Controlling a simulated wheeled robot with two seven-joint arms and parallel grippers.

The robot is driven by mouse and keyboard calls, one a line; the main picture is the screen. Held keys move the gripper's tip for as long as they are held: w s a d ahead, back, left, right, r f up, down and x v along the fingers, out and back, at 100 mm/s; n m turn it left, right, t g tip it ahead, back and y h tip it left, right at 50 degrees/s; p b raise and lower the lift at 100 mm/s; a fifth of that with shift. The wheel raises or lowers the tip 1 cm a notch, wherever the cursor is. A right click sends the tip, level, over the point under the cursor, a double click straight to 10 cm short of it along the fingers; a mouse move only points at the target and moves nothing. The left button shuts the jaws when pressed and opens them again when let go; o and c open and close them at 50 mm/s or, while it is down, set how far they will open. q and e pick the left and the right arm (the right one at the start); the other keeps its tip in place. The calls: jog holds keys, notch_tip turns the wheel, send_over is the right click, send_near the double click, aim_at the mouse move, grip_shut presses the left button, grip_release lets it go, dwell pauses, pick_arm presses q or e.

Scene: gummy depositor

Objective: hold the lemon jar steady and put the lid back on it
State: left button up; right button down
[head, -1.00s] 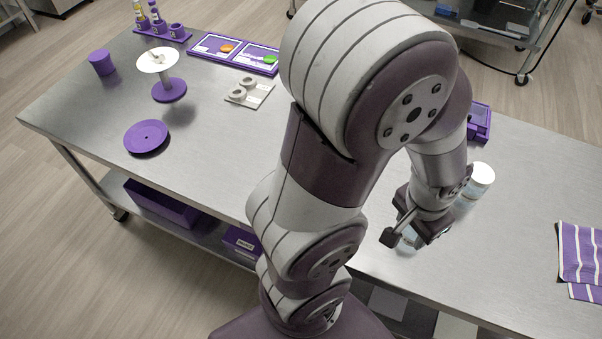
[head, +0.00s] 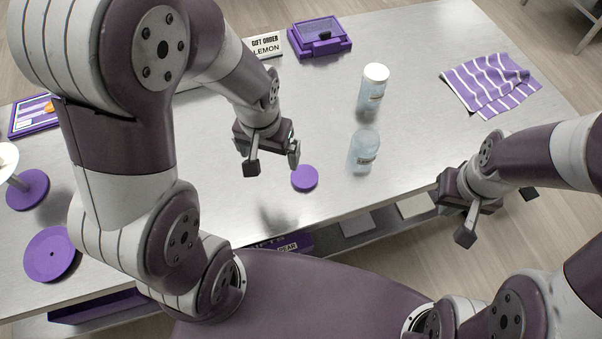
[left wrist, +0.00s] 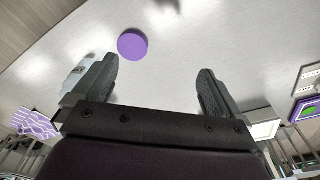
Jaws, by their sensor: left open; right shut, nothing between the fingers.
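A small purple lid (head: 305,177) lies flat on the steel table; it also shows in the left wrist view (left wrist: 132,45). Right of it stands an upright clear jar (head: 365,152) with no lid on it; its label is too small to read. My left gripper (head: 273,162) is open and empty, above the table just left of the lid. In the left wrist view the lid lies beyond my spread fingers (left wrist: 155,85), and a pale jar shows partly behind the left finger. My right gripper (head: 498,212) is at the table's front edge, right of the jar, apart from it and empty.
A white-capped jar (head: 374,82) stands behind the open one. A sign reading "GIFT ORDER LEMON" (head: 265,47) and a purple box (head: 320,37) are at the back. A striped cloth (head: 490,83) lies at right, a purple disc (head: 50,254) at left.

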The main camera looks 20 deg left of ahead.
pick_arm(q)
jog(key=w+d+f+g+p, duration=0.1)
jog(key=w+d+f+p, duration=0.15)
jog(key=w+d, duration=0.35)
send_over(305, 176)
jog(key=shift+m, duration=0.3)
notch_tip(305, 176, down, 8)
jog(key=shift+w+a+r, duration=0.1)
jog(key=shift+w+a, duration=0.05)
pick_arm(e)
notch_tip(305, 176, up, 3)
jog(key=shift+w+r, duration=0.15)
jog(key=shift+r, duration=0.05)
pick_arm(q)
jog(key=shift+f, duration=0.25)
notch_tip(305, 176, down, 5)
jog(key=shift+r+p, duration=0.15)
jog(key=shift+p, duration=0.2)
pick_arm(e)
jog(key=shift+r, duration=0.4)
